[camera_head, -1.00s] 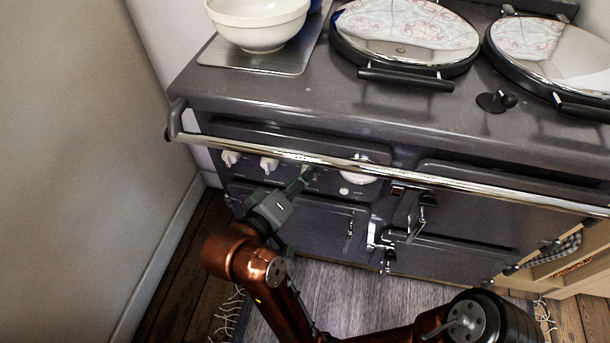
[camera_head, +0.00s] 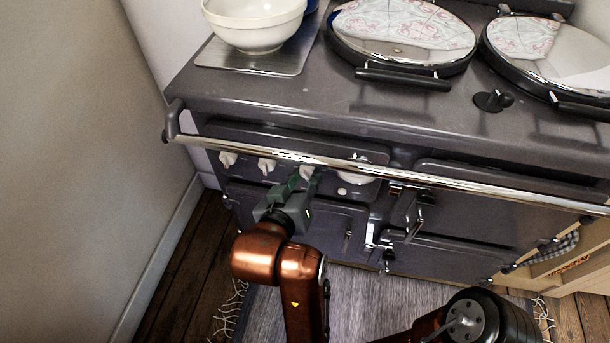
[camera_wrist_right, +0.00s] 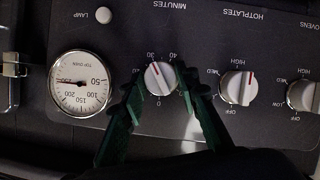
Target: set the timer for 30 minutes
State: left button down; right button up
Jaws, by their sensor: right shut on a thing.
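The timer knob (camera_wrist_right: 160,78) is a white dial under the word MINUTES, which appears upside down in the right wrist view. Its red mark points close to the 30; a 40 shows beside it and a 0 on the opposite side. My right gripper (camera_wrist_right: 163,100) is shut on this knob, with one green finger on each side. In the head view my right gripper (camera_head: 297,184) reaches the stove's front panel just below the rail, and the timer knob (camera_head: 307,172) is partly hidden by the fingers. My left gripper is not in view.
A round gauge (camera_wrist_right: 80,84) and the hotplate knob (camera_wrist_right: 238,87) flank the timer knob closely. A chrome rail (camera_head: 400,178) runs across the stove front above my gripper. A white bowl (camera_head: 256,22) stands on the stove top. The wall (camera_head: 70,150) is at the left.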

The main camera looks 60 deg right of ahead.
dwell(0.4)
jog(key=o, duration=1.1)
jog(key=v, duration=1.2)
jog(key=shift+a, duration=0.1)
